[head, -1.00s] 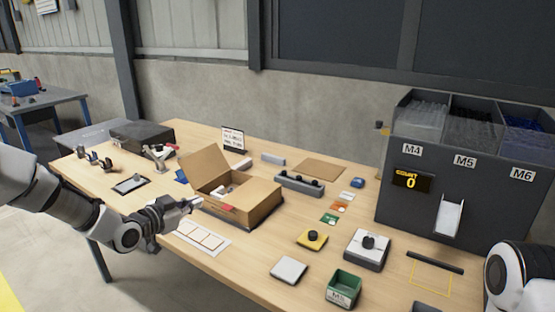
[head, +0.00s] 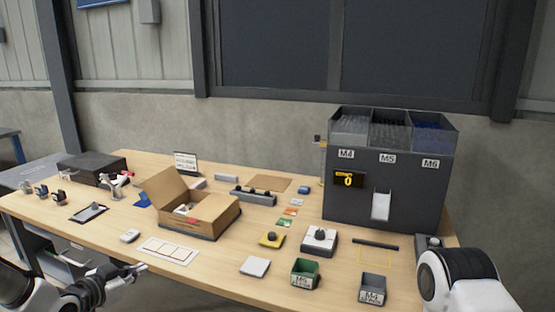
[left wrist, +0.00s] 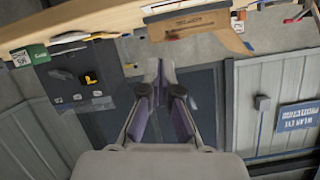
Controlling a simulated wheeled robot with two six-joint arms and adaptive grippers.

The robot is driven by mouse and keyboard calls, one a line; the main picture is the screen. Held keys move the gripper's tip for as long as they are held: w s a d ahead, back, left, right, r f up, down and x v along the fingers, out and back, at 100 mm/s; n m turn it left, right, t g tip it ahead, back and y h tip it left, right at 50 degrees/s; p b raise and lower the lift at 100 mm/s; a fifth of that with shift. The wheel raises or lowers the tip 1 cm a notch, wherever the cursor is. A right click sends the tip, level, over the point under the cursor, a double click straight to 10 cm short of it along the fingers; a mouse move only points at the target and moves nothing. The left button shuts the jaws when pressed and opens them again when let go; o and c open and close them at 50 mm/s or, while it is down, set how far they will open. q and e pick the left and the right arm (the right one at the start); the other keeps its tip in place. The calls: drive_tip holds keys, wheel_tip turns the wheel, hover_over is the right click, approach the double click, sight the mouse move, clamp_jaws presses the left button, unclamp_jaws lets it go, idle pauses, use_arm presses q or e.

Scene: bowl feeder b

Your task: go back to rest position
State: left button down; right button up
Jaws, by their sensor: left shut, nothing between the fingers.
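My left gripper (head: 134,270) is at the lower left of the head view, at the table's front edge, away from the objects. In the left wrist view its two fingers (left wrist: 162,68) are together with nothing between them. My right arm (head: 455,280) shows only in part at the lower right of the head view, and its gripper is out of the frame. The wooden table (head: 215,270) stretches across the scene in front of me.
An open cardboard box (head: 215,215) stands left of the table's middle. A dark feeder (head: 350,200) marked M4, M5 and M6 stands at the back right. A green bin (head: 305,274) and a grey bin (head: 372,290) sit near the front edge. A white card (head: 168,251) lies nearer the left gripper.

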use_arm(q)
drive_tip(key=s+d+f+n+g+y+p, duration=0.1)
drive_tip(key=s+d+f+g, duration=0.35)
drive_tip(key=s+f, duration=0.65)
drive_tip(key=s+d+f+g, duration=0.4)
drive_tip(key=s+d+f, duration=0.2)
drive_tip(key=s+f, duration=0.45)
drive_tip(key=s+f+n+g+y, duration=0.1)
drive_tip(key=s+f+n+g, duration=0.1)
drive_tip(key=s, duration=0.7)
drive_tip(key=s+a+f+n+g+y, duration=0.1)
drive_tip(key=s+f+n+g+y, duration=0.1)
drive_tip(key=s, duration=0.7)
drive_tip(key=shift+a+f+n+g+y, duration=0.25)
drive_tip(key=shift+f+n+g+y, duration=0.15)
drive_tip(key=shift+n, duration=0.6)
